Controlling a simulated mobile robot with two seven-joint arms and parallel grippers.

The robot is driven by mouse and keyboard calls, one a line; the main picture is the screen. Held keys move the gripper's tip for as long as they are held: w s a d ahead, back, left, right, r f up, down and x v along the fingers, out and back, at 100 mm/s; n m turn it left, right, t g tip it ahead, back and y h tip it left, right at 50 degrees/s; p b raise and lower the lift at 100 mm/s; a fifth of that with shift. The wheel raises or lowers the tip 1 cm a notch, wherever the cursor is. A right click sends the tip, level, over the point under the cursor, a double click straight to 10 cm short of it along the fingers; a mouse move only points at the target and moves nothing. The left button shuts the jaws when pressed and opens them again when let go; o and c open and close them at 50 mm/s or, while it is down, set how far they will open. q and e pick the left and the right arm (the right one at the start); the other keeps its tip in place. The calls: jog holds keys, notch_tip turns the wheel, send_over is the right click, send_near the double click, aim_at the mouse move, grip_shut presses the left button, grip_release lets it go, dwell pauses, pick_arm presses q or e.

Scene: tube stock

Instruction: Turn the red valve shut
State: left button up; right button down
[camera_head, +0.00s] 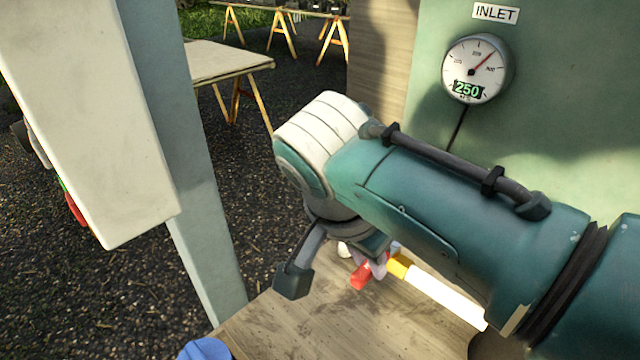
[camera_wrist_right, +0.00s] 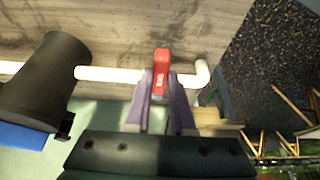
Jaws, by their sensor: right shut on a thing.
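The red valve handle (camera_head: 362,276) shows in the head view below my right wrist, beside a yellow and white pipe (camera_head: 445,297). In the right wrist view the red handle (camera_wrist_right: 161,62) stands between the two purple fingers of my right gripper (camera_wrist_right: 162,98), which is shut on it. The handle looks crosswise to the white pipe (camera_wrist_right: 110,74) there, though its exact angle is hard to tell. In the head view my right gripper (camera_head: 374,264) is mostly hidden by its own wrist.
A dial gauge (camera_head: 475,69) reading 250 hangs below an INLET label (camera_head: 495,13) on a green panel (camera_head: 580,120). A wooden board (camera_head: 330,325) lies under the pipe. A dark cylinder (camera_wrist_right: 45,80) stands at the left of the right wrist view. Trestle tables (camera_head: 225,62) stand behind.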

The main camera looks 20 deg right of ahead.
jog(key=shift+w, duration=0.1)
dwell(0.4)
jog(key=c, duration=0.8)
grip_release()
jog(key=shift+o, duration=0.2)
jog(key=p+v, duration=0.1)
jog(key=v, duration=0.9)
jog(key=shift+p, duration=0.35)
